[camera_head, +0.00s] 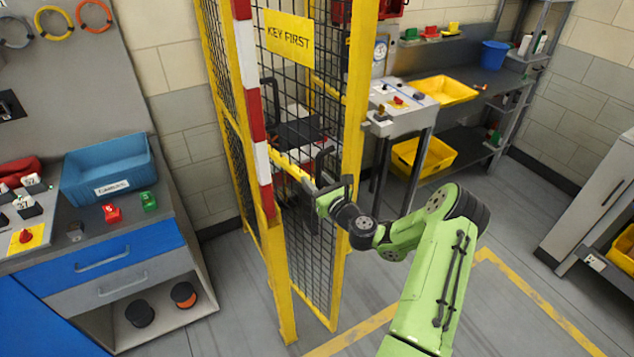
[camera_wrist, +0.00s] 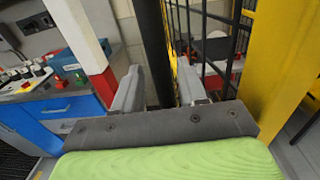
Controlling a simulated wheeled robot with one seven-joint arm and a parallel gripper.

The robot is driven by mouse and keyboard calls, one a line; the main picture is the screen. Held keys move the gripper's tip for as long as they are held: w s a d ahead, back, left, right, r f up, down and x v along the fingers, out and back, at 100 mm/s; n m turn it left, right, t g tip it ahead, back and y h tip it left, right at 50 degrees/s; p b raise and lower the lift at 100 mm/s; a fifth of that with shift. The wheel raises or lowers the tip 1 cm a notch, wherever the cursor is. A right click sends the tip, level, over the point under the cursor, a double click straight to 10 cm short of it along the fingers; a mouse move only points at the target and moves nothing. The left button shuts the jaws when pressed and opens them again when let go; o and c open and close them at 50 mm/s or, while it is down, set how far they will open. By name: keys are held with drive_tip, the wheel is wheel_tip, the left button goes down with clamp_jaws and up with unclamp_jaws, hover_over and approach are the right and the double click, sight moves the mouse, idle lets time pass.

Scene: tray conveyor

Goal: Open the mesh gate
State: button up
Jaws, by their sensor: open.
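The mesh gate (camera_head: 328,240) has a yellow frame, black wire mesh and a yellow "KEY FIRST" sign (camera_head: 289,38). A post with red and white bands (camera_head: 256,110) stands at its left. My gripper (camera_head: 332,188) is at the gate's right side, at about mid-height, beside the yellow upright. In the wrist view, my gripper (camera_wrist: 160,82) is open, with a dark vertical bar (camera_wrist: 153,45) showing between its grey fingers. The fingers look apart from the bar; its depth is hard to tell. The mesh and yellow upright (camera_wrist: 275,60) are to the right. I cannot tell whether the gate is latched.
A blue-fronted bench (camera_head: 120,255) with a blue bin (camera_head: 108,170) stands at the left. Behind the gate are a grey workbench with a yellow tray (camera_head: 443,91) and shelving. A grey cabinet (camera_head: 590,205) is at the right. Floor with yellow lines (camera_head: 520,290) is clear.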

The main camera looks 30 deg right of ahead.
drive_tip(key=shift+s+d, duration=0.15)
drive_tip(key=shift+s, duration=0.25)
drive_tip(key=s+b, duration=0.3)
drive_tip(key=s, duration=1.2)
drive_tip(key=shift+s+a+b, duration=0.15)
drive_tip(key=shift+a+b, duration=0.05)
drive_tip(key=shift+b, duration=0.15)
